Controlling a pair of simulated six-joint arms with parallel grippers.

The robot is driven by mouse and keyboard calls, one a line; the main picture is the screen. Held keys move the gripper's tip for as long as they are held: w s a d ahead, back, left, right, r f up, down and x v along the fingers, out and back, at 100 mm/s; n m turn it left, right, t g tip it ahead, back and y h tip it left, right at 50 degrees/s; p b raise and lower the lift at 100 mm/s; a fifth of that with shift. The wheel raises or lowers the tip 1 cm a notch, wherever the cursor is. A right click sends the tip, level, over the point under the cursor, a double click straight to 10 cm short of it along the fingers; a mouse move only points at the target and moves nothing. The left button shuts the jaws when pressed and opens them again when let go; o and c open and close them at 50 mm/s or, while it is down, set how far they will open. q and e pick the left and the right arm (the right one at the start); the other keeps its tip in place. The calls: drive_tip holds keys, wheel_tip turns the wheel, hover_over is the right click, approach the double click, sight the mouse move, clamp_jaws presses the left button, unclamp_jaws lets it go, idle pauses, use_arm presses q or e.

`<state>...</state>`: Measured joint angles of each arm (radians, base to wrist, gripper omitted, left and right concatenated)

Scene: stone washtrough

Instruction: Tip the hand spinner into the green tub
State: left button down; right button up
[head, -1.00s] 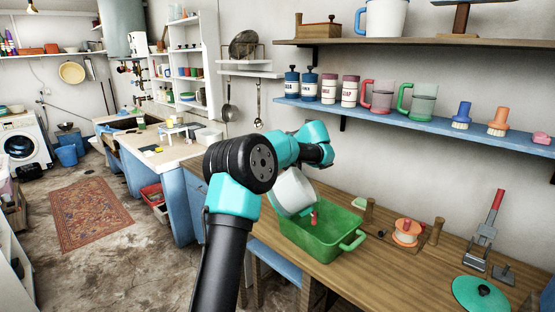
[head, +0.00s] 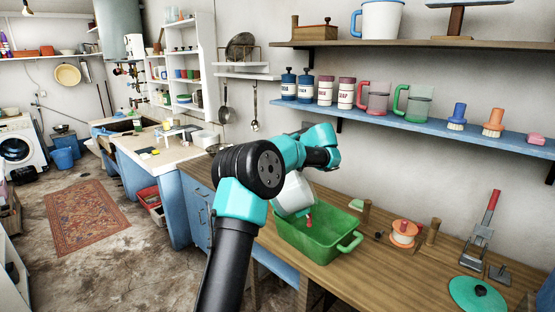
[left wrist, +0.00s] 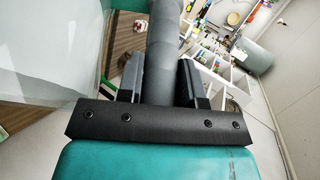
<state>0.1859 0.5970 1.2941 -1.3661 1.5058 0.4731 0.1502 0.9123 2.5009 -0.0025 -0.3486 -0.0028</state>
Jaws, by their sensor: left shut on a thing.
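The hand spinner, a white vessel (head: 293,194), is held tilted over the green tub (head: 345,243), its lower edge close above the tub's near-left part. A small red piece (head: 308,221) shows at its lower side; I cannot tell whether it belongs to the spinner. In the left wrist view, my left gripper (left wrist: 160,80) has its two dark fingers shut on either side of a grey bar, likely the spinner's handle. A pale curved wall (left wrist: 35,60) fills the left of that view. In the head view my arm hides the fingers. My right gripper is not in view.
The tub stands on a wooden counter (head: 385,275). To its right are an orange spool (head: 403,233), wooden pegs, a red-handled metal tool (head: 487,230) and a round green lid (head: 478,294). A blue shelf (head: 430,122) with jars, jugs and brushes hangs above.

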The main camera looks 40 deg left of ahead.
use_arm(q)
drive_tip(key=shift+w+d+r, duration=0.3)
drive_tip(key=shift+d+r, duration=0.1)
idle(0.7)
drive_tip(key=shift+w+d+r+m+g+y, duration=0.15)
drive_tip(key=shift+w+d+r+g+y, duration=0.2)
drive_tip(key=shift+w+d+y, duration=0.25)
drive_tip(key=shift+w+d+r+m+g+y, duration=0.15)
drive_tip(key=shift+w+d+r+g+y, duration=0.15)
drive_tip(key=shift+w+d+y, duration=0.3)
drive_tip(key=shift+s+d, duration=0.1)
drive_tip(key=shift+s, duration=0.05)
drive_tip(key=shift+d, duration=0.1)
drive_tip(key=shift+w+d+r+m+g+y, duration=0.2)
drive_tip(key=shift+w+d+y, duration=0.2)
drive_tip(key=shift+w+d, duration=0.25)
drive_tip(key=shift+w+d+r+m+g+y, duration=0.15)
drive_tip(key=shift+w+d+y, duration=0.25)
drive_tip(key=shift+w+d, duration=0.25)
drive_tip(key=shift+s, duration=0.1)
drive_tip(key=shift+d, duration=0.15)
idle(0.3)
